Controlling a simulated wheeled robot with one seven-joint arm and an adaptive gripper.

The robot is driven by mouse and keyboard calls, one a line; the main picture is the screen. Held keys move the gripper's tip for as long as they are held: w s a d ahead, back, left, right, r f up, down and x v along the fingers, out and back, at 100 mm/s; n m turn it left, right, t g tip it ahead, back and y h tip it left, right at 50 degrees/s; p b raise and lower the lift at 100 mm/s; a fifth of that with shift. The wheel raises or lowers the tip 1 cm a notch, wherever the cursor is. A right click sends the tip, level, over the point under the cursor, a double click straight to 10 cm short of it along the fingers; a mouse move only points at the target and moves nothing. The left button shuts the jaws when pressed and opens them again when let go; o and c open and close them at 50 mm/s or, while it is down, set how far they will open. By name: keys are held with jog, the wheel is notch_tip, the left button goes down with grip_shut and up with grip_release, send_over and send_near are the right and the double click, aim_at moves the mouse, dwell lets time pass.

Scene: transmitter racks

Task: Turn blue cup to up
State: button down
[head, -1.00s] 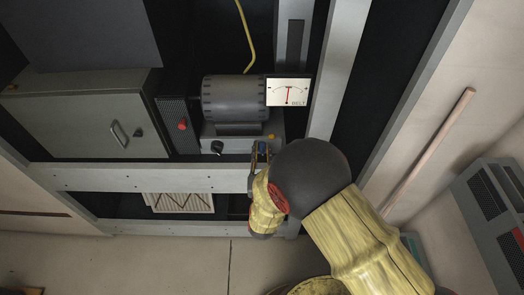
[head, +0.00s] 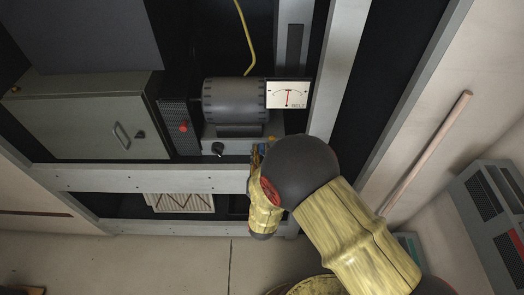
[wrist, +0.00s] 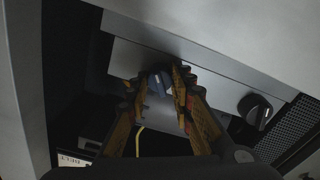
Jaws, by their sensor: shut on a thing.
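A small blue knob-like piece (wrist: 157,83), which fits the task's blue cup, sits on the front of a grey box (wrist: 130,62) in the wrist view. My gripper (wrist: 160,88) is shut on it, with one yellow-brown finger on each side. Its exact turn and any pointer mark are too dark and small to tell. In the head view my gripper (head: 257,156) is at the right end of the grey control box (head: 209,132) under the motor. My wrist and fingers cover the blue piece there.
A black knob (wrist: 256,109) is on the same box, also seen in the head view (head: 217,149). A motor (head: 234,100) and a needle meter (head: 288,94) sit above. A pale rack rail (head: 150,179) runs just below the box, and a rack post (head: 337,70) stands to the right.

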jog(key=n+p, duration=0.1)
jog(key=n, duration=0.2)
jog(key=shift+a+n, duration=0.1)
jog(key=shift+n, duration=0.3)
jog(key=n+p, duration=0.1)
jog(key=n, duration=0.2)
jog(key=shift+n+p, duration=0.3)
jog(key=n+p, duration=0.1)
jog(key=n, duration=0.1)
jog(key=shift+n, duration=0.3)
jog(key=n+p, duration=0.2)
jog(key=n, duration=0.2)
jog(key=shift+f+n, duration=0.15)
jog(key=shift+n, duration=0.15)
jog(key=n+p, duration=0.1)
jog(key=n, duration=0.2)
jog(key=shift+n, duration=0.3)
jog(key=n+p, duration=0.2)
jog(key=n, duration=0.1)
jog(key=shift+f+n, duration=0.1)
jog(key=shift+n, duration=0.3)
jog(key=n+p, duration=0.2)
jog(key=n, duration=0.4)
jog(key=shift+f+n, duration=0.15)
jog(key=shift+n, duration=0.25)
